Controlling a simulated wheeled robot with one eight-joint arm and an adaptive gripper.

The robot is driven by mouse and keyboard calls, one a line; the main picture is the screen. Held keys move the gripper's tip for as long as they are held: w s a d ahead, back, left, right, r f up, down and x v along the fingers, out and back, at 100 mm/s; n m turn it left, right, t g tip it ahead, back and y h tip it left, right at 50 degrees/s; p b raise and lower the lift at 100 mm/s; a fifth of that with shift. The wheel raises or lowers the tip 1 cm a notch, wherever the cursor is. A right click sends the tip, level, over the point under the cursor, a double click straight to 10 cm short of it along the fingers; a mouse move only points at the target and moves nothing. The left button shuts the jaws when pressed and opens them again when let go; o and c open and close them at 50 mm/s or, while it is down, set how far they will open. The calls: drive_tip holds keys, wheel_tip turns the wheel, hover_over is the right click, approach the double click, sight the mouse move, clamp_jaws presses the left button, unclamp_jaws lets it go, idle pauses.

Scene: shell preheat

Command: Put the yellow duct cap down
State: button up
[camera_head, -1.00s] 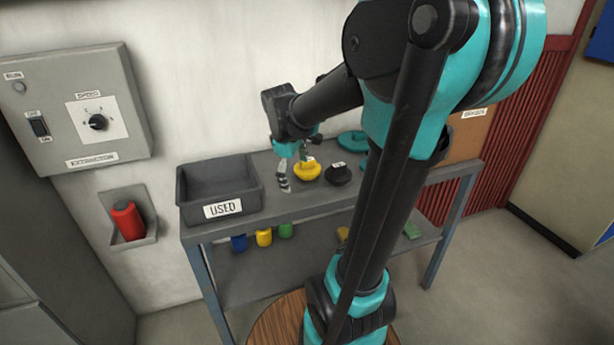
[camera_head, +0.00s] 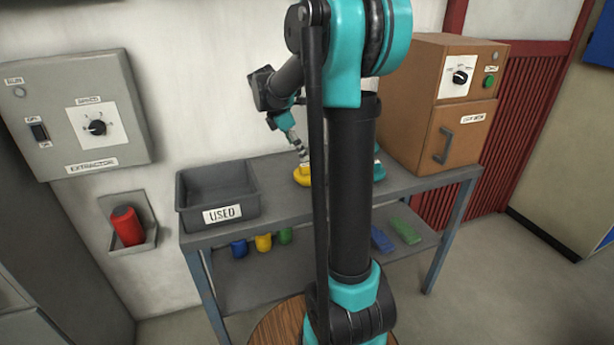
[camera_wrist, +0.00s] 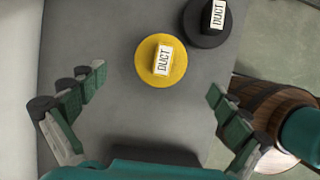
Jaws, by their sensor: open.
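The yellow duct cap (camera_head: 300,176) rests on the grey bench, partly hidden by my arm in the head view. In the wrist view the yellow cap (camera_wrist: 148,72) lies flat, with a DUCT label on its raised grip. My gripper (camera_wrist: 157,82) is open and empty. Its two fingers are spread wide on either side of the cap's line, and the cap shows beyond them with bare bench around it. In the head view my gripper (camera_head: 302,158) is just above the yellow cap.
A black duct cap (camera_wrist: 205,38) sits close to the yellow one. A teal item (camera_head: 379,170) is mostly behind my arm. The USED bin (camera_head: 190,214) stands at the bench's left end, and a brown oven cabinet (camera_head: 410,115) at its right. Bare bench lies between bin and yellow cap.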

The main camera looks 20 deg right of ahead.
sight(305, 165)
drive_tip(key=shift+s+x, duration=0.2)
drive_tip(key=shift+x, duration=4.15)
drive_tip(key=shift+a, duration=0.15)
drive_tip(key=c, duration=1.5)
drive_tip(key=shift+o, duration=0.2)
